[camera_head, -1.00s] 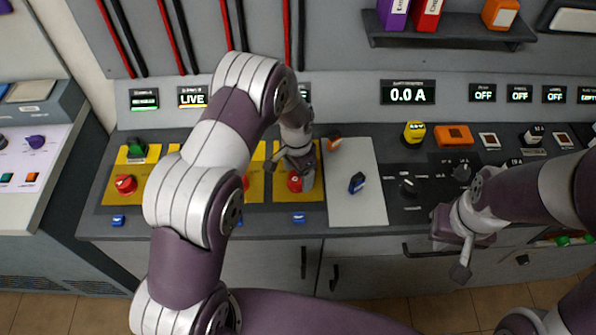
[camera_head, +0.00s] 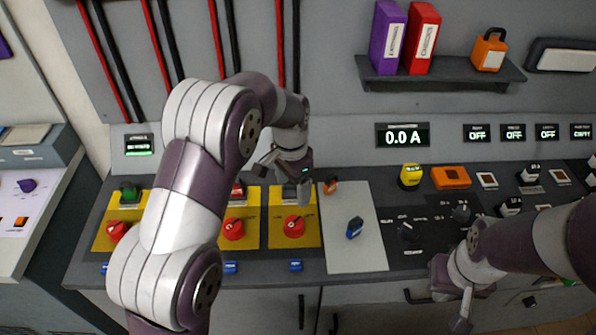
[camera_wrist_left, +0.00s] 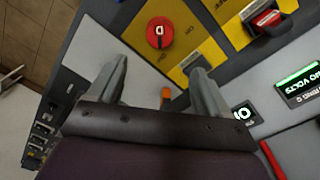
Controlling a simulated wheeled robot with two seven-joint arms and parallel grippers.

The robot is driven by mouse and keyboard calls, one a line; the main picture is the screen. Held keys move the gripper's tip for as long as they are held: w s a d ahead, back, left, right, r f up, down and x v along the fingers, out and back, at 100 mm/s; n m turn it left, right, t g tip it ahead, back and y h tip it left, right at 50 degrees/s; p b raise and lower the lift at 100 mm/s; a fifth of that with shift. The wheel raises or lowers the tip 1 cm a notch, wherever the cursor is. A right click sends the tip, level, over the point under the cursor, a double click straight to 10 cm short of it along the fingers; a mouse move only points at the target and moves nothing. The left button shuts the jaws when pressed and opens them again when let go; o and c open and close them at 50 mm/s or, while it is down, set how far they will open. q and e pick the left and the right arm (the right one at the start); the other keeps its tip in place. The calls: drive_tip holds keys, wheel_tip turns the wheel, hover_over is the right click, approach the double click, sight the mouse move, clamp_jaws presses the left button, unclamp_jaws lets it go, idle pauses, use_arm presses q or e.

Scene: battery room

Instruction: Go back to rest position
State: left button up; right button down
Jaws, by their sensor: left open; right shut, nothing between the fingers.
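My left gripper (camera_head: 282,168) is open and empty above the back of the right yellow panel (camera_head: 309,234). In the left wrist view the left gripper (camera_wrist_left: 160,80) has its two fingers apart, with a red knob (camera_wrist_left: 160,32) on a yellow plate beyond them. That view also shows an orange piece (camera_wrist_left: 166,97) between the fingers' bases, apart from them. My right gripper (camera_head: 462,300) is shut and empty at the lower right, in front of the console's front edge. My left arm hides part of the left yellow panels.
The console carries red knobs (camera_head: 293,226), a blue switch (camera_head: 354,228) on a pale plate, a yellow knob (camera_head: 410,176) and an orange block (camera_head: 450,177). A shelf (camera_head: 440,78) with binders is on the wall. Free room lies above the console's middle.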

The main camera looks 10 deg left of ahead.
use_arm(q)
drive_tip(key=s+a+n, duration=0.2)
drive_tip(key=s+n, duration=0.2)
drive_tip(key=s, duration=0.5)
drive_tip(key=s+a+r+n+t, duration=0.1)
drive_tip(key=s+n, duration=0.3)
drive_tip(key=s, duration=0.6)
drive_tip(key=shift+s+a+r+t, duration=0.2)
drive_tip(key=shift+a+r+t, duration=0.1)
drive_tip(key=shift+a, duration=0.25)
drive_tip(key=shift+s, duration=0.1)
drive_tip(key=shift+c, duration=0.4)
